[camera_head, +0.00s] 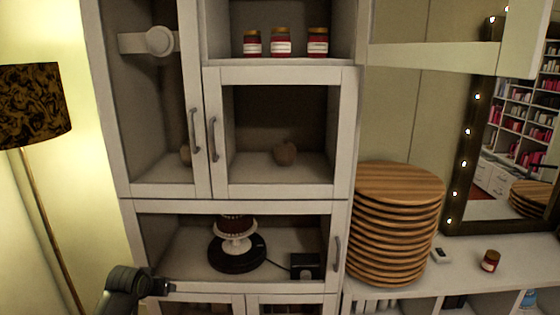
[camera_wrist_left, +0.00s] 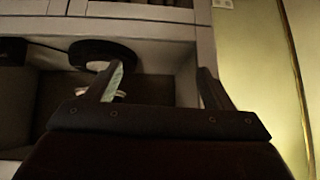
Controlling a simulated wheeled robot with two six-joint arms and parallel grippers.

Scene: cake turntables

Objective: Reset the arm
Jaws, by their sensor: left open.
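My left arm comes in at the bottom left of the head view, with its dark left gripper (camera_head: 160,287) just in front of the cabinet's lower left. In the left wrist view the two fingers of my left gripper (camera_wrist_left: 160,86) are spread apart with nothing between them. A black round turntable (camera_head: 238,256) stands in the lower cabinet compartment, to the right of the gripper and apart from it. A dark cake (camera_head: 234,222) on a white stand (camera_head: 236,243) is on the turntable. Part of the turntable's dark disc (camera_wrist_left: 100,50) shows beyond the fingers. My right gripper is not in view.
The white cabinet (camera_head: 240,204) fills the middle. A small black box (camera_head: 304,266) is beside the turntable, joined by a cable. Several jars (camera_head: 281,43) stand on the upper shelf. A stack of wooden boards (camera_head: 396,232) is at right. A floor lamp (camera_head: 35,105) stands at left.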

